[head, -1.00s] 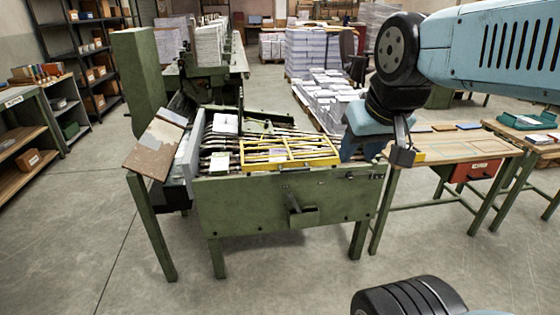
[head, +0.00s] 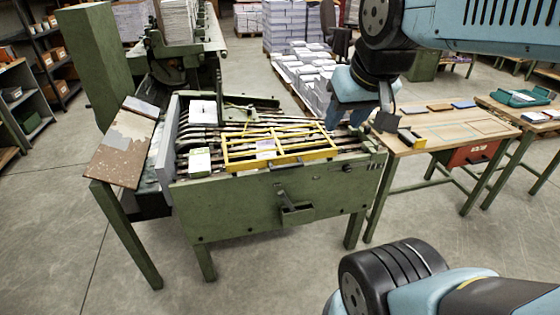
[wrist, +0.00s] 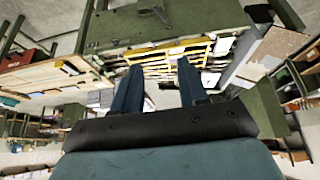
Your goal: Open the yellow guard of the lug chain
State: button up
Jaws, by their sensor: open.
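The yellow guard (head: 300,157) is a barred frame lying flat over the lug chain (head: 205,140) at the front of the green machine. The guard also shows in the wrist view (wrist: 204,42), beyond my fingertips. My gripper (head: 346,114) is open and empty. In the head view it hangs up and to the right of the guard, near the machine's right end. In the wrist view my two blue fingers (wrist: 158,65) stand apart with a gap between them and the guard. Nothing hides the guard in the head view.
A crank handle (head: 292,205) sticks out of the machine's front panel (head: 235,205). A tilted worn board (head: 125,150) is at its left. A wooden table (head: 440,130) stands close on the right. Paper stacks (head: 292,30) are behind.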

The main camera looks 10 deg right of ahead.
jog(key=w+a+f+g+y, duration=0.3)
jog(key=w+f+g+y, duration=0.3)
jog(key=w+f+y, duration=0.85)
jog(key=m+t+h, duration=0.2)
jog(key=m+t, duration=0.7)
jog(key=t, duration=0.4)
send_near(290, 168)
jog(key=x, duration=1.1)
jog(key=shift+w+a, duration=0.1)
jog(key=shift+c, duration=0.2)
grip_shut()
